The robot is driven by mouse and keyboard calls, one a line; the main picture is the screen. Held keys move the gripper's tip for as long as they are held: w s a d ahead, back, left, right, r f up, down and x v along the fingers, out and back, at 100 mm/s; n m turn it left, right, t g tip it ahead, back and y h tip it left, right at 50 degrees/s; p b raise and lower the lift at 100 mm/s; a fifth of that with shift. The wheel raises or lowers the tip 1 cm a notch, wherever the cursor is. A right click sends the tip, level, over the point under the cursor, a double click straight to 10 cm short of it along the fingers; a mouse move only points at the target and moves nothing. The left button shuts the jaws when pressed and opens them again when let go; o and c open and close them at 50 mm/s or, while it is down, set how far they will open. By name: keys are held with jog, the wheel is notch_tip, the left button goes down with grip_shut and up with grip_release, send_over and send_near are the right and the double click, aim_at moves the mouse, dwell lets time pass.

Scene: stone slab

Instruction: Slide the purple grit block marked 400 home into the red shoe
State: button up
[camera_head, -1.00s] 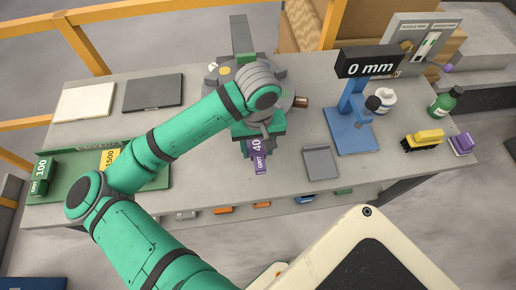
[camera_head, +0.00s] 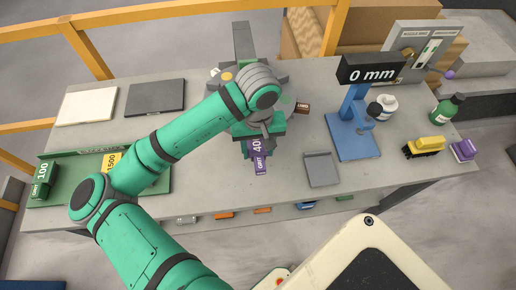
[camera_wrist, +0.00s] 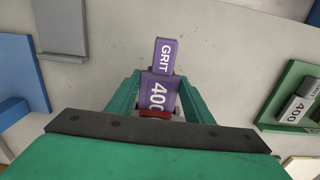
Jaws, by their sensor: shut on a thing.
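The purple grit block (camera_wrist: 160,90) is marked GRIT and 400. In the wrist view it lies between the green fingers of my gripper (camera_wrist: 157,92), which is shut on it, with its GRIT end sticking out past the fingers. The red shoe (camera_wrist: 155,113) shows only as a narrow red strip at the block's near end; the rest is hidden by my gripper. I cannot tell how deep the block sits in it. In the head view the purple block (camera_head: 259,158) points toward the bench's front edge, below my gripper (camera_head: 258,133).
A blue stand (camera_head: 352,130) with a 0 mm display and a grey plate (camera_head: 321,169) are right of the block. A green tray (camera_head: 75,190) with grit blocks is at left. Bottles, a yellow brush-like block (camera_head: 424,144) and a purple block (camera_head: 464,150) are far right.

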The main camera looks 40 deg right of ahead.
aim_at(256, 141)
jog(key=shift+w+d, duration=0.5)
jog(key=shift+w, duration=0.2)
jog(key=shift+w+d, duration=0.45)
jog(key=shift+w, duration=0.25)
dwell(1.2)
jog(key=o, duration=1.4)
jog(key=shift+c, duration=0.2)
jog(key=shift+w, duration=0.1)
jog(key=shift+w+a, duration=0.1)
jog(key=shift+a, duration=0.1)
notch_tip(256, 141, up, 11)
jog(key=shift+s+d, duration=0.3)
